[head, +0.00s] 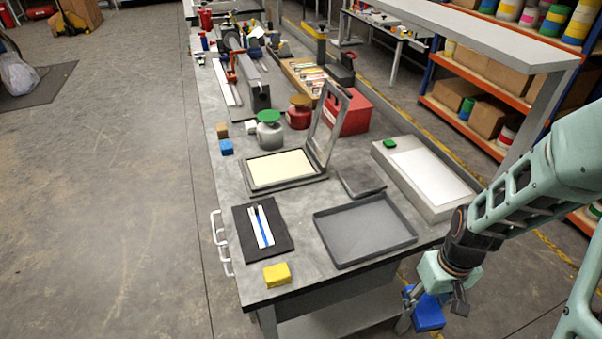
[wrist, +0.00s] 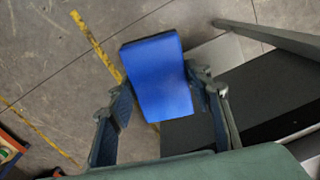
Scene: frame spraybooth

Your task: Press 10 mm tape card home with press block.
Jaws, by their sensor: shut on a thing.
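My gripper (head: 432,306) is shut on a blue block (head: 428,315), off the front right corner of the workbench and apart from it. The wrist view shows the blue block (wrist: 160,80) between both fingers, with floor behind it. A white card with a blue stripe (head: 261,228) lies on a black mat (head: 280,240) near the bench's front left. A small dark piece sits at the card's far end. I cannot tell from here how the card is seated. My gripper is well to the right of the mat.
A yellow block (head: 277,274) sits at the bench's front edge. An empty grey tray (head: 365,232) lies between the mat and my arm. Behind are a hinged frame (head: 285,170), a dark slab (head: 361,182) and a white-topped box (head: 430,175). Shelving stands at right.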

